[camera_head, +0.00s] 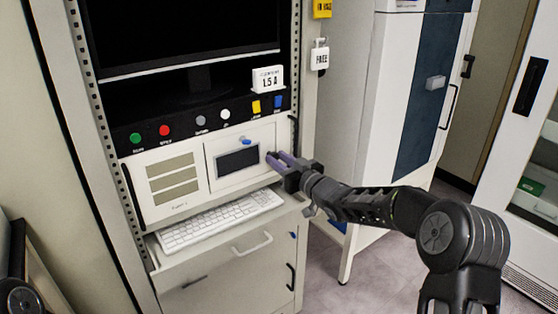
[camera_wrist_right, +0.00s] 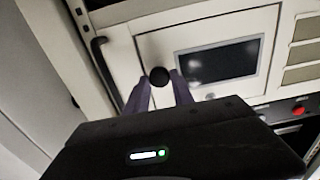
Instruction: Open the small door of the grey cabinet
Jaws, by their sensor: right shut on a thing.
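The grey cabinet (camera_head: 135,205) stands at the left in the head view. Its small door (camera_head: 213,147) is a pale panel with a dark window (camera_head: 237,160), and it looks flush with the cabinet front. The door also shows in the wrist view (camera_wrist_right: 215,37), with a round black knob (camera_wrist_right: 159,76) near its edge. My right gripper (camera_head: 275,160) is at the door's right side. Its two purple fingers (camera_wrist_right: 160,90) are shut on the knob, which shows between the tips. My left gripper is not in view.
A white keyboard (camera_head: 222,218) lies on a shelf just below the door. A row of coloured buttons, including a red one (camera_head: 164,131), runs above it. A tall white and blue unit (camera_head: 395,90) stands to the right. Open floor (camera_head: 385,265) lies between.

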